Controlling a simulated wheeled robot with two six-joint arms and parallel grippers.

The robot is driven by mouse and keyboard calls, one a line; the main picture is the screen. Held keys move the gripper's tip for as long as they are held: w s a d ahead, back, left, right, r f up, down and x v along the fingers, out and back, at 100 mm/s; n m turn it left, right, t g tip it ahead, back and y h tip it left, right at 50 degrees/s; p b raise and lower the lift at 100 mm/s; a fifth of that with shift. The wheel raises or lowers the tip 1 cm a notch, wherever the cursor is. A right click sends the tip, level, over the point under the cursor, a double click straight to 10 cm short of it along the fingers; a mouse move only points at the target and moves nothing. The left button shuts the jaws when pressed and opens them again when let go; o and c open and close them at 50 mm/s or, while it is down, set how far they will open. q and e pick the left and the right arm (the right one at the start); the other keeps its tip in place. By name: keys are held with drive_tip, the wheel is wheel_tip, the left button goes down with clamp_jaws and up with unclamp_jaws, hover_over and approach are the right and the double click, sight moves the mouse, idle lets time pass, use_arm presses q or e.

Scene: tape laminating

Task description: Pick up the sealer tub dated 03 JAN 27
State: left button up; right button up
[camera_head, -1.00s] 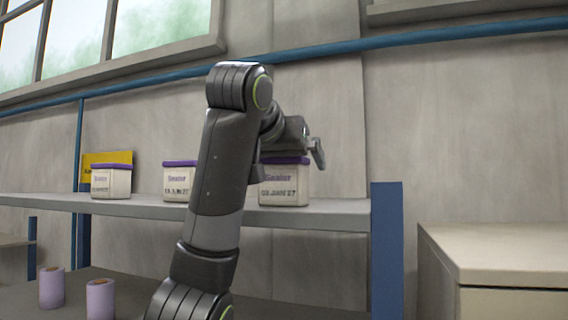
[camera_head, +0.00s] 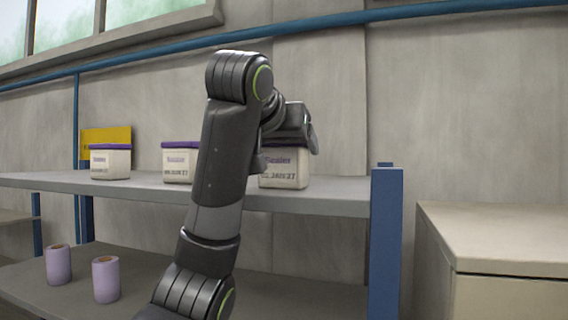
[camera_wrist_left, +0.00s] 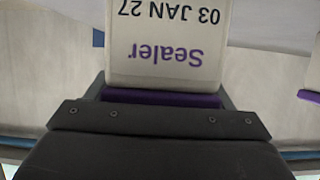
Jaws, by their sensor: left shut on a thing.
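The sealer tub dated 03 JAN 27 (camera_head: 284,170) is a cream tub with a purple lid at the right part of the upper shelf. In the left wrist view the tub (camera_wrist_left: 165,45) appears upside down with its label readable. My left gripper (camera_head: 289,137) is above the tub, shut on it around the purple lid. In the wrist view the gripper (camera_wrist_left: 163,98) has a finger on each side of the lid. The tub's base appears at shelf level; I cannot tell whether it touches. My right gripper is not in view.
Two similar tubs stand further left on the upper shelf (camera_head: 335,198): a middle tub (camera_head: 178,165), partly behind my arm, and a left tub (camera_head: 110,163) before a yellow box (camera_head: 108,136). Purple rolls (camera_head: 106,280) stand on the lower shelf. A blue post (camera_head: 387,240) and a cabinet (camera_head: 490,235) are at right.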

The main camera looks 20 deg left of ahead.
use_arm(q)
drive_tip(key=shift+c, duration=1.2)
drive_tip(key=shift+r, duration=0.15)
